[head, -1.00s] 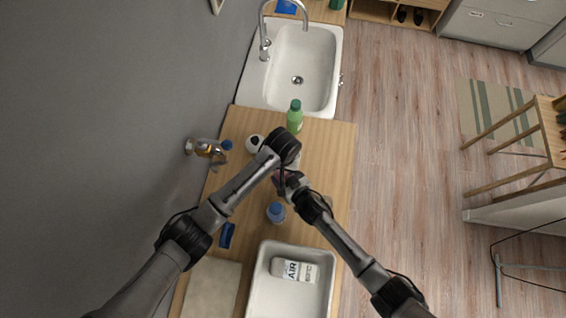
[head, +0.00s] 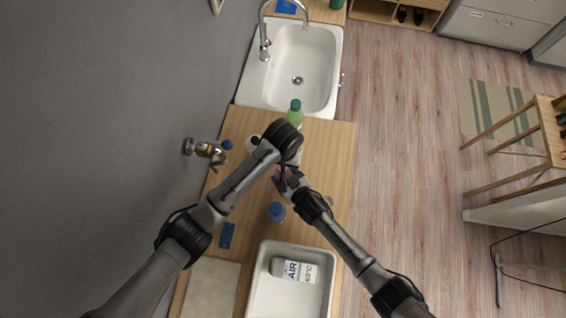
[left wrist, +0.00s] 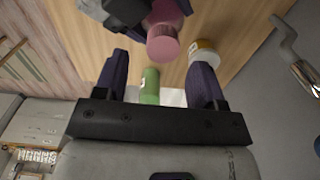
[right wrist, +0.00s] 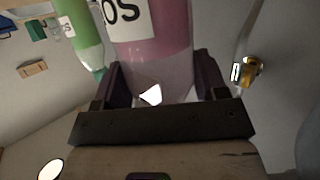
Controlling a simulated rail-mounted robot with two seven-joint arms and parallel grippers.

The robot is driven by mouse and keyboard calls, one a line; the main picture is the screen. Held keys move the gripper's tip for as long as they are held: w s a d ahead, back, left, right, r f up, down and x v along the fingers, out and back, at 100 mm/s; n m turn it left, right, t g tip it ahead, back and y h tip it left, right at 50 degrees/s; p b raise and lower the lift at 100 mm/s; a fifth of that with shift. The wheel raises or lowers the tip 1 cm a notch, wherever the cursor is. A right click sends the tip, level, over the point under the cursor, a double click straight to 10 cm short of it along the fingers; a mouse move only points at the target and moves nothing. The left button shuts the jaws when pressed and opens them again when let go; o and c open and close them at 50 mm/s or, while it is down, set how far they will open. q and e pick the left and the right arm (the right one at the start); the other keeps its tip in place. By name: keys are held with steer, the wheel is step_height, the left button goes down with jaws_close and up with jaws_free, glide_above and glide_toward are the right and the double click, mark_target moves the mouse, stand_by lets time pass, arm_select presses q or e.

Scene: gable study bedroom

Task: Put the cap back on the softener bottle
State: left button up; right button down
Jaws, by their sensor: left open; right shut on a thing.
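A pink bottle with a white label stands in the right wrist view (right wrist: 152,45), between the fingers of my right gripper (right wrist: 155,85), which is shut on it. In the left wrist view its pink round end (left wrist: 163,45) shows near the top, ahead of my left gripper (left wrist: 158,82). My left gripper is open, with nothing between its fingers. In the head view the arms largely hide the pink bottle, and both grippers are close together over the counter. I cannot make out a separate loose cap, or tell whether the bottle's mouth is covered.
A green bottle (head: 295,112) stands near the sink (head: 304,65). A blue-capped bottle (head: 276,212) stands nearer, before a white tub (head: 262,290) holding a white bottle (head: 294,270). A blue item (head: 227,235) lies left.

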arm_select(q)
steer(key=shift+a+r, duration=0.1)
steer(key=shift+c, duration=0.4)
steer(key=shift+w+r, duration=0.1)
steer(key=shift+c, duration=0.7)
steer(key=r+m, duration=0.1)
steer(key=m, duration=0.1)
steer(key=shift+w+r+m, duration=0.15)
steer(key=shift+m, duration=0.25)
steer(key=shift+c, duration=0.3)
steer(key=m, duration=0.1)
steer(key=r+m, duration=0.1)
steer(key=m, duration=0.1)
steer(key=shift+r, duration=0.1)
steer(key=shift+s+a+r+m, duration=0.1)
steer(key=shift+r+m, duration=0.1)
steer(key=shift+m, duration=0.45)
steer(key=shift+s+r+m, duration=0.1)
steer(key=shift+r+m, duration=0.1)
steer(key=shift+m, duration=0.45)
steer(key=shift+f, duration=0.1)
steer(key=shift+f, duration=3.95)
steer(key=shift+c, duration=0.3)
